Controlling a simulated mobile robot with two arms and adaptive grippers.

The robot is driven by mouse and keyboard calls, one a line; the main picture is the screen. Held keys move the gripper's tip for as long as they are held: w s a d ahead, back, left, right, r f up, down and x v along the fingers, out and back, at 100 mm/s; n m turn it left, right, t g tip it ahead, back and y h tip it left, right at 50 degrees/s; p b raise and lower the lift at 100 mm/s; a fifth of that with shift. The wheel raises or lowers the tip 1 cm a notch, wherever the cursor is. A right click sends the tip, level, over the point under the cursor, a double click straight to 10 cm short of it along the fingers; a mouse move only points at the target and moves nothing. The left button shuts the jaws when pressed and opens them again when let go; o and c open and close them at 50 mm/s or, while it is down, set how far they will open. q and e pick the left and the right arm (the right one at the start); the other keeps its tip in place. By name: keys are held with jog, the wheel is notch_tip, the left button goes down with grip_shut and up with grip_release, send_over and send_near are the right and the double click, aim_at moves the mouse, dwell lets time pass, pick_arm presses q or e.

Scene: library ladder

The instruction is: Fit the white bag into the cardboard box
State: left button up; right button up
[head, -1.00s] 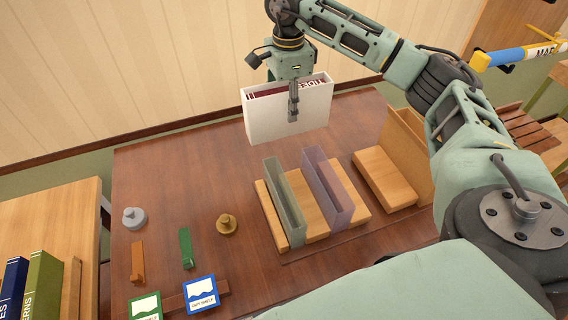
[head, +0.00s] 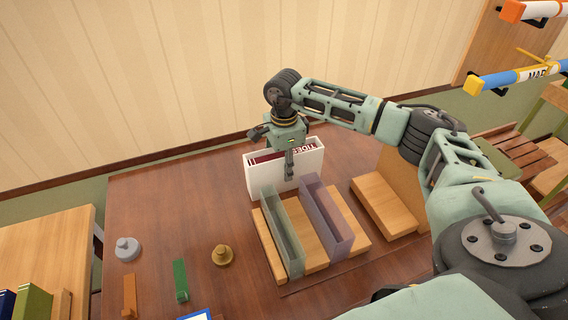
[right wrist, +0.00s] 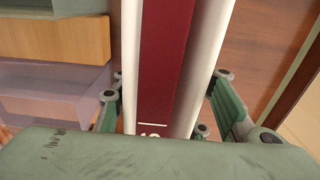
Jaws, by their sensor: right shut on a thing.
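I see no white bag and no cardboard box by those looks. A white open-topped slipcase (head: 262,180) with a dark red book (head: 268,157) inside, lettered "TIDES", is upright at the back of the brown table. My right gripper (head: 289,176) points down and is shut on the slipcase. In the right wrist view its fingers (right wrist: 168,105) lie on both sides of the white walls (right wrist: 207,65), with the red spine (right wrist: 163,60) between. The slipcase's lower edge is partly behind a grey-green divider, and I cannot tell whether it touches the table. My left gripper is not in view.
A wooden stand with a grey-green divider (head: 278,235) and a purple divider (head: 327,215) is just in front. A wooden stepped holder (head: 385,205) is right of it. Grey (head: 127,248) and brass (head: 221,254) knobbed weights stand at left. The table's back left is clear.

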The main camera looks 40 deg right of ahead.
jog(key=shift+f, duration=0.25)
jog(key=shift+f, duration=0.15)
jog(key=o, duration=1.2)
jog(key=shift+c, duration=0.2)
